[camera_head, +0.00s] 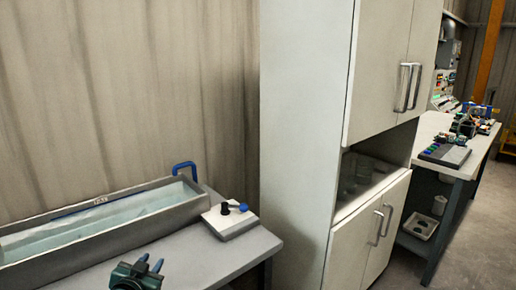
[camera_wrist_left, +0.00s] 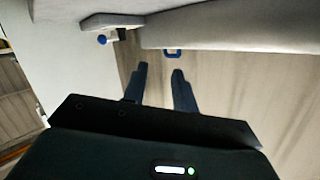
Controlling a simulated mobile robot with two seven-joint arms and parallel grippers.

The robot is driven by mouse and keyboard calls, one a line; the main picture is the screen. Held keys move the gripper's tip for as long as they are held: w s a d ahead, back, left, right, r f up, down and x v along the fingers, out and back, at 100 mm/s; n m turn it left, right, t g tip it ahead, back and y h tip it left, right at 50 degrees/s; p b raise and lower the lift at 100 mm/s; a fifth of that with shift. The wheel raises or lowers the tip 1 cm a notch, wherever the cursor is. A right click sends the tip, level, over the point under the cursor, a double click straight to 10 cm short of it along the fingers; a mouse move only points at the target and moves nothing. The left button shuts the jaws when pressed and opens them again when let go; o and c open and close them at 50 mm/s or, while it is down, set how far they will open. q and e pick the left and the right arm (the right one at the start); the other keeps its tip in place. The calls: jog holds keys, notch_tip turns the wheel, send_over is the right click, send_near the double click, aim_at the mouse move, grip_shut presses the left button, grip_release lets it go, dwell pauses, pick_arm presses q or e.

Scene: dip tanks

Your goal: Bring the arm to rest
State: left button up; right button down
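My right gripper is in neither view.
A long grey tank (camera_head: 150,228) with clear liquid stands on the grey table (camera_head: 228,256). A blue handle (camera_head: 185,168) rises at its far end. Right of it sits a white box with a blue lever (camera_head: 230,222). A tall white cabinet (camera_head: 300,120) stands beyond.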

pick_arm(q)
jog(key=s+d+f+g+h, duration=0.1)
jog(key=s+d+f, duration=0.3)
jog(key=s, duration=0.6)
jog(key=s+d+f+g+h, duration=0.1)
jog(key=s+d+f, duration=0.3)
jog(key=s, duration=0.6)
jog(key=s+d+f+g+h, duration=0.1)
jog(key=s+d+f, duration=0.3)
jog(key=s, duration=0.6)
jog(key=shift+s+d+f+n+g, duration=0.25)
jog(key=shift+d+f+n+g, duration=0.1)
jog(key=shift+d+g, duration=0.5)
